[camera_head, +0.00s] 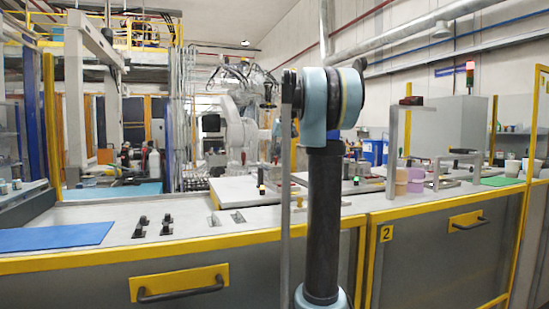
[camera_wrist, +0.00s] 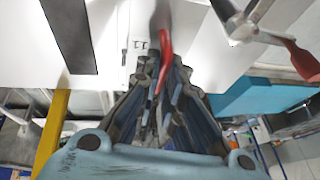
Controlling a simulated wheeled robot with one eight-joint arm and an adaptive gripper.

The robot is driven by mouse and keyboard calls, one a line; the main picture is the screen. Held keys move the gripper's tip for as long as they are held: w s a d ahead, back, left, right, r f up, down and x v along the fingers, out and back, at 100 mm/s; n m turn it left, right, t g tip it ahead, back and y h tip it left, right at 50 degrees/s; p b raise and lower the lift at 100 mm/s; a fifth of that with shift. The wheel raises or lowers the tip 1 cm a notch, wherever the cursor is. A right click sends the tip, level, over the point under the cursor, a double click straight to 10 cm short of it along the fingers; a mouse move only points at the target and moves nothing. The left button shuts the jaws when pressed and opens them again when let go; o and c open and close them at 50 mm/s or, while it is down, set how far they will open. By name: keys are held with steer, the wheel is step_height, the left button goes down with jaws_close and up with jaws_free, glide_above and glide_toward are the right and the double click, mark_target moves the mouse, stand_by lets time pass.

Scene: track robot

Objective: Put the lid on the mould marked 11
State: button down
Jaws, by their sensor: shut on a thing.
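In the wrist view my gripper (camera_wrist: 158,66) is closed, with a curved red piece (camera_wrist: 165,45) between its fingers. Whether this red piece belongs to a lid cannot be told. Just left of the fingertips, a dark marking that reads like 11 (camera_wrist: 139,44) shows on a white surface (camera_wrist: 118,20). Whether that surface is a mould is unclear. In the head view my arm stands upright in the middle and my gripper does not show. No lid or mould can be made out for certain there.
The wrist view shows a dark strip (camera_wrist: 68,35), a metal piece (camera_wrist: 240,25) with a red end (camera_wrist: 303,62), and a blue block (camera_wrist: 260,97). In the head view, a blue mat (camera_head: 55,237) lies left on the counter and cups (camera_head: 402,180) stand right.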

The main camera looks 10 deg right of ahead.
steer(key=c, duration=1.6)
jaws_free()
steer(key=shift+c, duration=0.2)
steer(key=v, duration=1.2)
